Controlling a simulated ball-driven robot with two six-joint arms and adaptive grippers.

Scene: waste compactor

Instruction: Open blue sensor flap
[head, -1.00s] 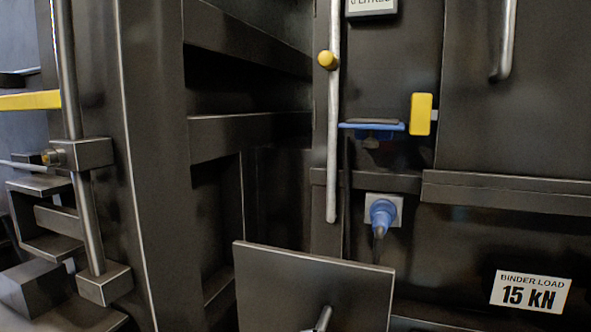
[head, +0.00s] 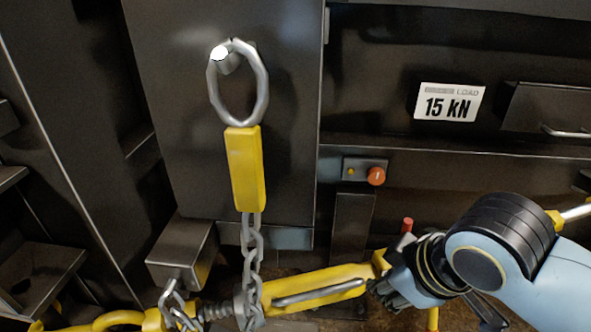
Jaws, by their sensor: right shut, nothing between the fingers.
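The blue sensor flap is out of view in the current head view. My right gripper (head: 386,290) is at the lower right, at the right end of a yellow load binder (head: 318,287). It is shut with nothing held. I cannot tell whether it touches the binder. My left gripper is not in view.
A chain (head: 252,255) hangs from a yellow link (head: 244,168) and a steel ring (head: 238,84) on a dark panel. A small box with an orange button (head: 376,176) and a 15 kN label (head: 449,102) are on the wall to the right.

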